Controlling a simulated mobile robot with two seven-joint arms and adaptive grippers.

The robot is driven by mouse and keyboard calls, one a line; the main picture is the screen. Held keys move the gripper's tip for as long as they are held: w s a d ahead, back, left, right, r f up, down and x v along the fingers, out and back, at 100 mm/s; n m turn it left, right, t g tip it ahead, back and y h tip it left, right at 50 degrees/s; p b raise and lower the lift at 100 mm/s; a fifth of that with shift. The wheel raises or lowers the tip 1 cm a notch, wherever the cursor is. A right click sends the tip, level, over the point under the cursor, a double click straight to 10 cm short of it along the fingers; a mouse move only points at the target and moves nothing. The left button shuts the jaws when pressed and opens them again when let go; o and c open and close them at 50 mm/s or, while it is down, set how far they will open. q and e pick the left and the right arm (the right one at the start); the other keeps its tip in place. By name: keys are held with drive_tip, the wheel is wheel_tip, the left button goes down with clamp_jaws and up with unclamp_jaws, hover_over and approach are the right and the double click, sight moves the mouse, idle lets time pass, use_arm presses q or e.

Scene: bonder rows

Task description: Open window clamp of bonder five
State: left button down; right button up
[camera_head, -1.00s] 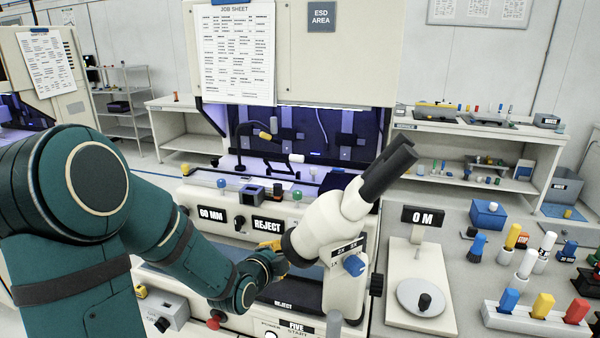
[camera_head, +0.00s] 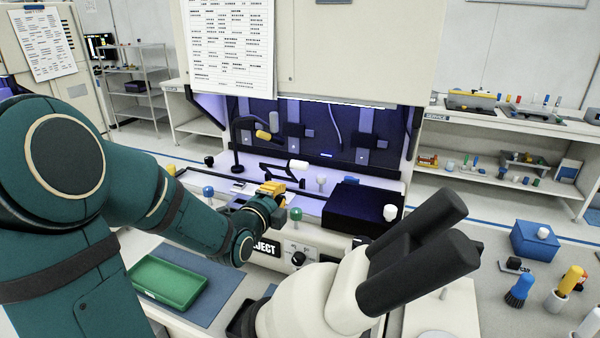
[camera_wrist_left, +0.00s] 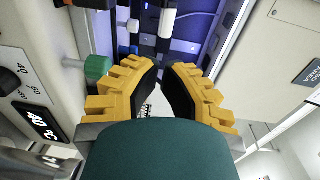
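The bonder (camera_head: 330,240) stands ahead with its lit, purple-backed bay open at the front. Inside, a black bent lever with a white end (camera_head: 298,164) lies over the work area; I cannot tell for sure whether it is the window clamp. My left gripper (camera_head: 271,189), with yellow fingers, is at the bay's front edge, left of a green knob (camera_head: 295,214) and short of the lever. In the left wrist view its fingers (camera_wrist_left: 160,72) are apart with nothing visible between them, and the green knob (camera_wrist_left: 98,67) is beside the left finger. My right gripper is out of view.
A microscope with black eyepieces (camera_head: 420,250) blocks the front right. A black box (camera_head: 355,208) sits right of the gripper, near white knobs (camera_head: 321,181). A blue knob (camera_head: 208,191) stands to the left. A green tray (camera_head: 170,282) lies front left.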

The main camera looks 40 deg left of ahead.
sight(301, 169)
use_arm(q)
drive_tip(key=x, duration=1.2)
drive_tip(key=shift+w, duration=0.25)
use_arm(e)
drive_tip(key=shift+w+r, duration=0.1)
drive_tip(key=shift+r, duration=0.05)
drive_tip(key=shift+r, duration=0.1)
use_arm(q)
drive_tip(key=shift+w+r+g+p, duration=0.3)
drive_tip(key=shift+g+p, duration=0.1)
drive_tip(key=shift+p, duration=0.45)
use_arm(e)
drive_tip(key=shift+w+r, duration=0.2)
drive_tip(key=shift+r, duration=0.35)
